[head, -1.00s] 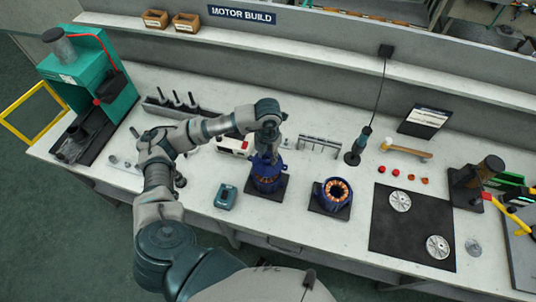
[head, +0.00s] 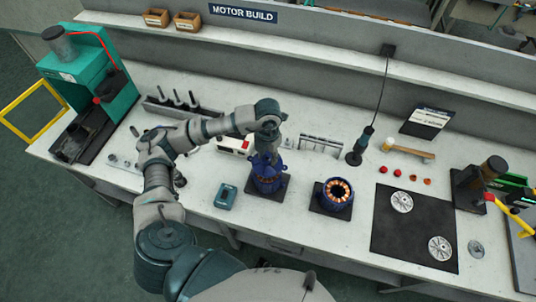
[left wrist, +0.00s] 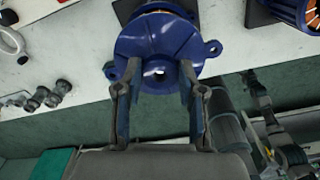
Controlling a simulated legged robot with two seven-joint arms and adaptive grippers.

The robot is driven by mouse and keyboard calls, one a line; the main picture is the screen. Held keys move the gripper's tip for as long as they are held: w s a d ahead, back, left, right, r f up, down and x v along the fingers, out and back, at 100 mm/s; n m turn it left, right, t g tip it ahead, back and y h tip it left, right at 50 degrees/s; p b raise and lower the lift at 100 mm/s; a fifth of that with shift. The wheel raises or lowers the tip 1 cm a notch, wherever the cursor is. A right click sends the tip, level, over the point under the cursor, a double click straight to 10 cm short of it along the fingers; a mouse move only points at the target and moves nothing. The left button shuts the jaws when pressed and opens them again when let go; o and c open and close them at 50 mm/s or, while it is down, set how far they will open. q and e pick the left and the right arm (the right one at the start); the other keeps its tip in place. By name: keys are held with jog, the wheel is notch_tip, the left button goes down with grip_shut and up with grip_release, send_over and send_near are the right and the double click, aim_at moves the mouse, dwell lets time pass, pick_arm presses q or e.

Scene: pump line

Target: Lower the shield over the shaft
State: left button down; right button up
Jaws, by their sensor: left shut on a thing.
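The blue end shield (left wrist: 165,48) is a round flanged cover with side lugs and a central hole. My left gripper (left wrist: 160,92) is shut on it, one finger on each side of its hub. In the head view my left gripper (head: 266,158) points down over a blue motor housing (head: 268,184) on a dark pad. The shield is at the top of this housing, but I cannot tell whether it is fully seated. A small bright spot shows in the shield's hole; I cannot clearly make out the shaft. My right gripper is not in view.
A second blue housing with copper windings (head: 338,192) stands on a pad to the right. A teal box (head: 226,196) lies left of the held part. A dark mat (head: 412,238) carries two metal discs. A hanging driver (head: 360,145) stands behind.

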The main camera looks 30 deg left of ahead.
pick_arm(q)
jog(key=shift+f+b, duration=1.65)
jog(key=shift+f, duration=0.55)
jog(key=shift+f, duration=0.1)
jog(key=shift+c, duration=1.8)
grip_release()
